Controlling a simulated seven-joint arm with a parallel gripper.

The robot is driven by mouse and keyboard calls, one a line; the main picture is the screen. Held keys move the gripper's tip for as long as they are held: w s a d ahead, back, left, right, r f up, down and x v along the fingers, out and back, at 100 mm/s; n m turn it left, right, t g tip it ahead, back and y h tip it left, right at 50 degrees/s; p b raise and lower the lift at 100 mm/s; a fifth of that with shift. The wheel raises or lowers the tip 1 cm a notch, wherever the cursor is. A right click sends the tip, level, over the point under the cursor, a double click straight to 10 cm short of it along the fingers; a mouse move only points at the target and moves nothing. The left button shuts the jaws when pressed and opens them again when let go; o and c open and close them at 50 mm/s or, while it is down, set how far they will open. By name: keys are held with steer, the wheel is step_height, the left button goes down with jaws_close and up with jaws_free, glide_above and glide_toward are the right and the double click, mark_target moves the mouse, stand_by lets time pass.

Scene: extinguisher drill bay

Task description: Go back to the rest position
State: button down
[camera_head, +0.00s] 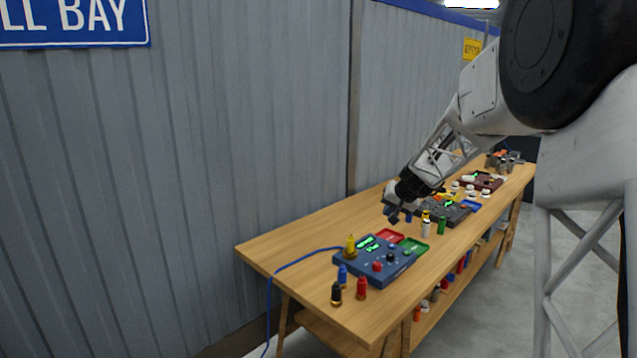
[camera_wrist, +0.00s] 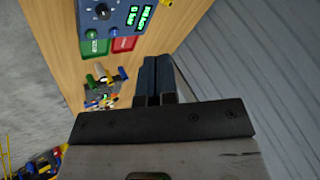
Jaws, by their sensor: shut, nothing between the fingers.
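My gripper (camera_head: 394,215) hangs over the wooden bench in the head view, above and behind the blue device box. In the wrist view my gripper (camera_wrist: 160,78) has its two dark fingers together with nothing between them. The blue device box (camera_head: 350,266) has green lit displays, a red knob and a black knob. A yellow miniature extinguisher (camera_head: 350,247) stands upright on it. A red tray (camera_head: 390,236) and a green tray (camera_head: 414,246) adjoin it. A red tray (camera_wrist: 123,43) and a green tray (camera_wrist: 95,48) also show in the wrist view.
Blue (camera_head: 342,276), black (camera_head: 336,294) and red (camera_head: 361,288) miniature extinguishers stand at the bench's front. A dark box (camera_head: 455,215) with several small items around it stands farther along. A blue hose (camera_head: 290,264) hangs over the left edge. A corrugated wall (camera_head: 230,120) runs behind.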

steer(key=s+a+r+n+g, duration=0.1)
steer(key=s+r, duration=0.2)
steer(key=s, duration=0.4)
steer(key=s+a+r, duration=0.2)
steer(key=s, duration=0.6)
steer(key=s+f+g+h, duration=0.1)
steer(key=s+h, duration=0.1)
steer(key=s, duration=1.9)
steer(key=s+f+n+g+h, duration=0.1)
steer(key=s+f+h, duration=0.1)
steer(key=s, duration=1.9)
steer(key=shift+f+g, duration=0.2)
steer(key=shift+g, duration=0.2)
steer(key=shift+w+d, duration=0.1)
